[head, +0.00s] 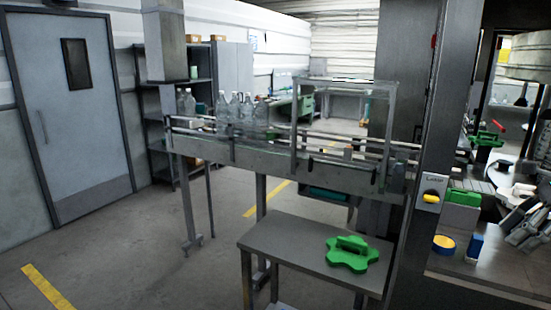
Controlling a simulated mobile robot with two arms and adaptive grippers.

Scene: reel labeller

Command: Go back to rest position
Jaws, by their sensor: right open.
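My right gripper (523,216) is at the right edge of the head view, partly cut off by the frame. It is open, with nothing seen between its fingers, over the machine's work surface behind the steel post. My left gripper is not in view. A green star-shaped part (352,254) with a raised handle lies flat on a small steel table (285,243) in front of the conveyor, well to the left of my right gripper.
A conveyor (262,158) carries several clear bottles (236,110). A steel post (430,150) with a yellow switch (431,198) stands between the small table and my right gripper. A yellow-topped round item (444,243) and a blue block (474,246) sit near the gripper. Floor at left is clear.

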